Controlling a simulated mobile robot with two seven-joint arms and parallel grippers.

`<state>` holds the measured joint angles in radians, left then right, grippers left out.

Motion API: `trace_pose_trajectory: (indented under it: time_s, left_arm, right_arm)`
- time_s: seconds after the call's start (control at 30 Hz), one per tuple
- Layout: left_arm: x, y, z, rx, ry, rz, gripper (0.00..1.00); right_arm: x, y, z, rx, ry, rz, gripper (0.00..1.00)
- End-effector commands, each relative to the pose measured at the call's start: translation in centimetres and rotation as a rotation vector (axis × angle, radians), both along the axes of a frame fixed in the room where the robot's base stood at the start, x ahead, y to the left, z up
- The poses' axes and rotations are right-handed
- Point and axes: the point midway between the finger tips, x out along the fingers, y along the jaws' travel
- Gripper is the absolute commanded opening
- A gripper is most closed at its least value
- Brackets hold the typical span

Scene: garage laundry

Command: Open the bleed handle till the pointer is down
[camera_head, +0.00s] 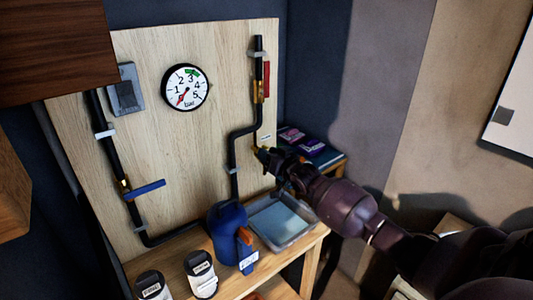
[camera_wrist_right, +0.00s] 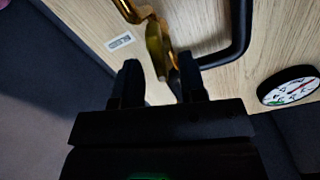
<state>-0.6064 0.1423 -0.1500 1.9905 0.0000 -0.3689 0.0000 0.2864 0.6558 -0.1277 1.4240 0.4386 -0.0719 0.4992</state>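A round white gauge (camera_head: 186,87) with numbers and the word "bar" hangs on the wooden board; its red pointer slants to the lower left, near the low end. It also shows at the right edge of the wrist view (camera_wrist_right: 288,87). A brass-yellow handle (camera_wrist_right: 155,42), which looks like the bleed handle, hangs from a brass fitting beside a small label. My right gripper (camera_head: 264,156) is at it in the head view. In the wrist view its two dark fingers (camera_wrist_right: 159,85) are apart, with the handle's lower end between them; contact is unclear. My left gripper is not in view.
A red handle (camera_head: 267,79) and a blue handle (camera_head: 145,189) sit on the black pipes. Below stand a blue vessel (camera_head: 228,232), a clear tray (camera_head: 282,222), and two labelled containers (camera_head: 200,274). Dark boxes (camera_head: 312,147) lie behind my right arm.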

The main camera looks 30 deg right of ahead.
Motion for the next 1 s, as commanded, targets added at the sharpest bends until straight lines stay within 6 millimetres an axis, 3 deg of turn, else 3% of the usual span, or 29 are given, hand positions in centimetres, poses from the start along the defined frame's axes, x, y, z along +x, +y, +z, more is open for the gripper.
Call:
trace_pose_trajectory:
  time_s: [0.5, 0.7, 1.0]
  left_arm:
    - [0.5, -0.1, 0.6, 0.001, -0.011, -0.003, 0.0]
    - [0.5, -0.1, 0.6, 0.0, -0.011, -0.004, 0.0]
    - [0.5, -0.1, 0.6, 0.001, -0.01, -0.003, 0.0]
  right_arm:
    - [-8.0, -0.6, 0.0, -0.001, 0.0, 0.0, 0.38]
    - [-9.3, -0.7, 0.0, -0.001, 0.0, 0.0, 0.38]
    - [-9.6, -0.7, 0.0, -0.001, 0.0, 0.0, 0.38]
